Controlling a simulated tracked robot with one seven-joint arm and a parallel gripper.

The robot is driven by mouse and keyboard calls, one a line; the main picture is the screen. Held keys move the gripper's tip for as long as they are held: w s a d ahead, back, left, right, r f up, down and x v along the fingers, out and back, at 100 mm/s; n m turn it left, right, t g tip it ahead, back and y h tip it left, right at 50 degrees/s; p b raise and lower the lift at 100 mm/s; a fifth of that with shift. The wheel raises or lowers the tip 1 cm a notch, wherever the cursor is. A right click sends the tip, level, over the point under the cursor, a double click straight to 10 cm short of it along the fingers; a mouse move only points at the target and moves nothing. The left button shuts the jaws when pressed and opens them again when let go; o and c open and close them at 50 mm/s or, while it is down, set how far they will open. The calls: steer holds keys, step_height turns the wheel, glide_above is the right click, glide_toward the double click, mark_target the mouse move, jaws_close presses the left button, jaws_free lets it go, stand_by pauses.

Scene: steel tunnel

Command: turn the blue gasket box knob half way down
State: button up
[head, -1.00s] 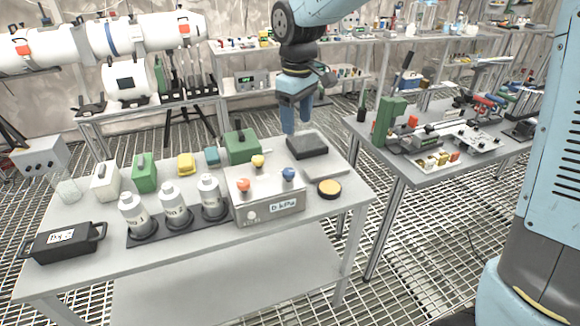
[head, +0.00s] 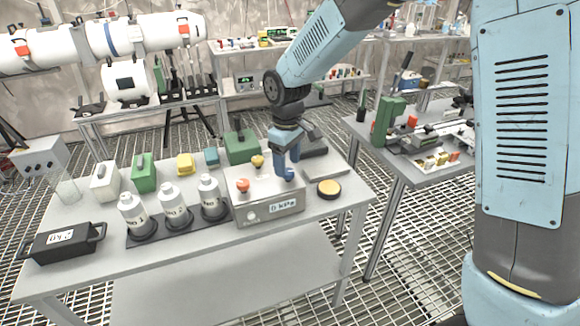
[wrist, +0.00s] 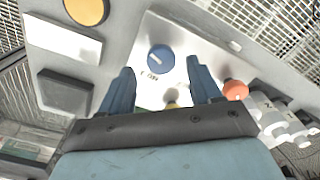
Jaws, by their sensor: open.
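The gasket box (head: 243,211) is a pale grey box with a "0 kPa" display on its front. On its top sit an orange knob (head: 242,186), a yellow knob (head: 257,161) and a blue knob. In the wrist view the blue knob (wrist: 161,59) is round with a pale pointer mark, just beyond and between my fingertips. My gripper (wrist: 160,70) is open and empty, pointing down over the knob. In the head view my gripper (head: 286,174) covers most of the knob, so I cannot tell whether they touch.
A round yellow-topped disc (head: 329,187) lies right of the box. A black block (head: 313,147) and a green box (head: 240,147) stand behind. Three white bottles (head: 172,206) stand in a dark rack at left. The table front beside the black case (head: 62,241) is clear.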

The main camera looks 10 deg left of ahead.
steer(key=shift+f, duration=1.05)
steer(key=shift+c, duration=0.3)
steer(key=c, duration=1)
steer(key=shift+w+r+n, duration=0.1)
steer(key=shift+n, duration=2)
steer(key=shift+d, duration=0.1)
steer(key=o, duration=0.7)
steer(key=shift+w, duration=0.1)
steer(key=o, duration=0.4)
steer(key=shift+c, duration=0.2)
